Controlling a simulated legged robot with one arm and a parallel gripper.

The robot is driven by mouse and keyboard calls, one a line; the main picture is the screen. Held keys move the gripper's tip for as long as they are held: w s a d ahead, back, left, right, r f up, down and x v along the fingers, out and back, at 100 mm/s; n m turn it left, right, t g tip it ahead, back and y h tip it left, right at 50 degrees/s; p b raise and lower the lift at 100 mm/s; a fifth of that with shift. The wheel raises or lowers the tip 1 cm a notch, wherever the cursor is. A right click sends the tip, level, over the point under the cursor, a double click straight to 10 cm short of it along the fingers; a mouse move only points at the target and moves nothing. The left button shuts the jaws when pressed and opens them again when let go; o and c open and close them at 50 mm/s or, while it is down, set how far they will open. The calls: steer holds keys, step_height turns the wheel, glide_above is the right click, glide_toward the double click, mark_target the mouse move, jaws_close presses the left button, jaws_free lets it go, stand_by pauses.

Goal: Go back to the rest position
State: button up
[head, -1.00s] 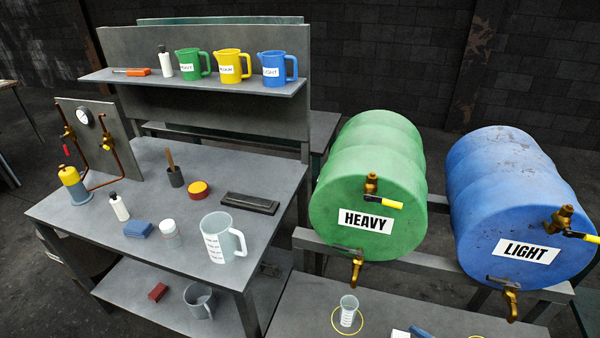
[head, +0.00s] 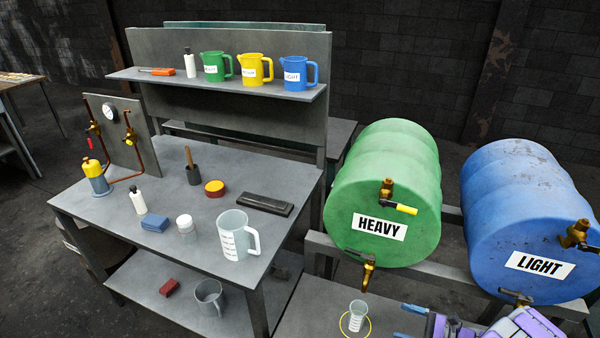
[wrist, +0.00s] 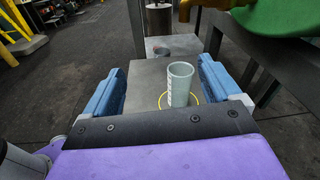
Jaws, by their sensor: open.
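My gripper (head: 410,322) is at the bottom right of the head view, with blue fingers and a purple body. In the wrist view its two blue fingers (wrist: 160,85) are spread wide with nothing gripped. A small clear beaker (head: 356,316) stands upright inside a yellow ring on the low grey bench under the green drum. The beaker (wrist: 180,84) also shows in the wrist view, between the fingers in the picture. In the head view it is left of the fingertips and apart from them.
The green HEAVY drum (head: 385,175) and blue LIGHT drum (head: 530,215) lie on a rack with brass taps above the low bench. A grey workbench (head: 120,215) at left holds a large clear jug (head: 232,237) and bottles. A shelf holds three coloured jugs.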

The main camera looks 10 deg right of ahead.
steer(key=w+a+r+n+g, duration=0.2)
steer(key=a+r+n+g, duration=0.2)
steer(key=a+r, duration=0.25)
steer(key=w+a+r+n+g, duration=0.25)
steer(key=a+r, duration=0.25)
steer(key=r, duration=0.3)
steer(key=s+a+r+n+g+h, duration=0.3)
steer(key=s+a+r+n+g, duration=0.35)
steer(key=a+r, duration=0.5)
steer(key=s+a+r+n+g+h, duration=0.1)
steer(key=s+a+r+n+h, duration=0.2)
steer(key=s, duration=0.3)
steer(key=s+a+r+n+h, duration=0.3)
steer(key=s, duration=0.3)
steer(key=s+d+r+n+t+h, duration=0.1)
steer(key=s+n+h, duration=0.3)
steer(key=s, duration=0.7)
steer(key=shift+s+d+r+n+t+h, duration=0.2)
steer(key=shift+d+r+n+t+h, duration=0.2)
steer(key=shift+r+t+h, duration=0.1)
